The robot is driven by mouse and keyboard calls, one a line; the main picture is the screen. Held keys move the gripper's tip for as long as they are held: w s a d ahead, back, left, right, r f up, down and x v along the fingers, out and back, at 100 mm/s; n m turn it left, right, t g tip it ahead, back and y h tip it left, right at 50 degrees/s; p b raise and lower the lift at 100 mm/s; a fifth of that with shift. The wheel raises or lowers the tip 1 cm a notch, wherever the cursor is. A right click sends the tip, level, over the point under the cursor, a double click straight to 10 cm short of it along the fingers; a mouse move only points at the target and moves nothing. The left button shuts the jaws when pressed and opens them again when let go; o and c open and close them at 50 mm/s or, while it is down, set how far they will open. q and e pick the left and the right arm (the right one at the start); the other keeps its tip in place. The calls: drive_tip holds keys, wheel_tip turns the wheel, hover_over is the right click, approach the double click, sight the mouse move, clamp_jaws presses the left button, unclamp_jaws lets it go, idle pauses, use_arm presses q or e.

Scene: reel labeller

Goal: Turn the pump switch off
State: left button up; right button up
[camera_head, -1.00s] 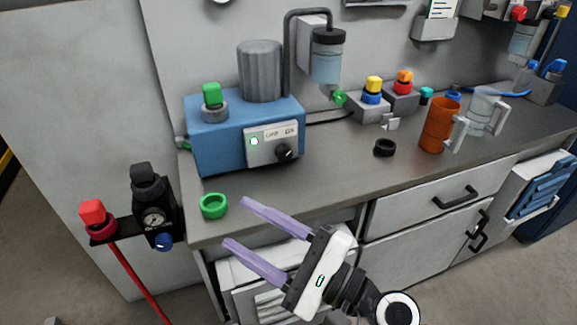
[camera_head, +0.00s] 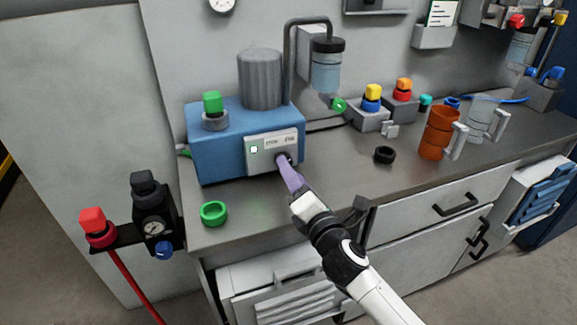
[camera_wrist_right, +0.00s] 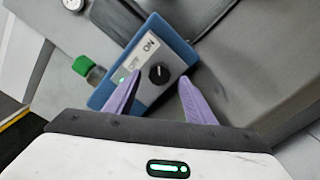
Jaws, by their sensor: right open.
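The blue pump box (camera_head: 222,150) stands on the bench with a grey motor (camera_head: 261,78) on top. Its light panel (camera_head: 258,155) carries a lit green lamp (camera_head: 254,149), labels and a dark switch knob, mostly hidden behind my gripper in the head view. My right gripper (camera_head: 282,160) reaches to the panel at the knob. In the right wrist view the black knob (camera_wrist_right: 159,73) lies between the tips of the two open purple fingers, with OFF and ON labels beside it. Whether a finger touches it, I cannot tell. My left gripper is not in view.
A green ring (camera_head: 214,213) lies near the bench's front left edge. A black ring (camera_head: 385,155) and an orange mug (camera_head: 437,133) stand to the right. A gauge unit (camera_head: 153,222) and red button (camera_head: 98,224) sit left of the bench. The bench front middle is clear.

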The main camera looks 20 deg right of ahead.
drive_tip(key=shift+w+a, duration=0.1)
drive_tip(key=shift+w, duration=1.65)
drive_tip(key=c, duration=1.1)
drive_tip(key=shift+o, duration=0.2)
